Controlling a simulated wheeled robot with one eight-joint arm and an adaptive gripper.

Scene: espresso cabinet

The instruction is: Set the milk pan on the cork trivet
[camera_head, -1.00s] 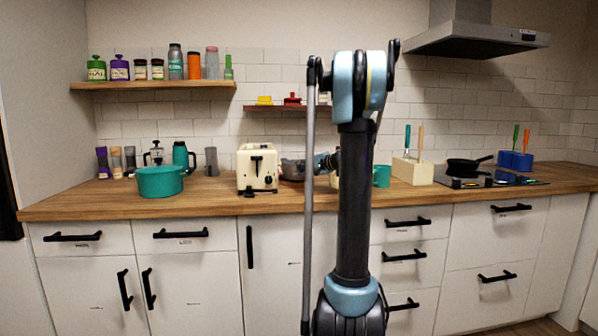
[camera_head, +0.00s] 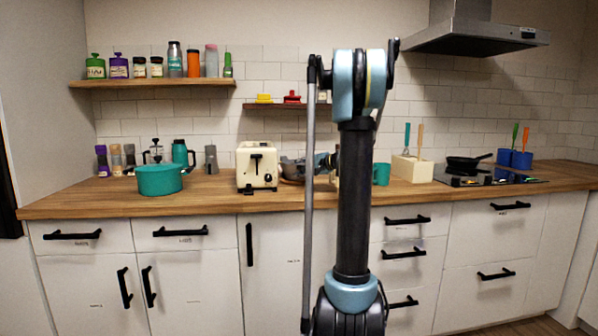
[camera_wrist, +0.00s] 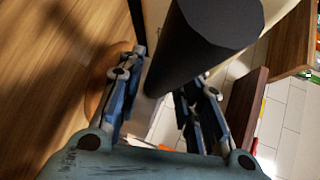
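The grey metal milk pan (camera_head: 294,168) is on the counter's middle in the head view, right of the toaster and partly hidden by my arm. It looks slightly tilted. A thin tan edge beneath it appears to be the cork trivet (camera_head: 290,181); in the wrist view a round tan piece (camera_wrist: 97,88) shows left of the fingers. My gripper (camera_wrist: 165,105) has its fingers on both sides of a thick dark handle (camera_wrist: 205,40), which appears to be the pan's. In the head view my gripper (camera_head: 325,163) is at the pan's right side. Whether the pan touches the trivet is unclear.
A cream toaster (camera_head: 257,167) stands close left of the pan. A teal mug (camera_head: 381,174) and a cream utensil block (camera_head: 412,169) are to the right. A teal pot (camera_head: 160,180) is at the left. A small shelf (camera_head: 275,107) hangs above.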

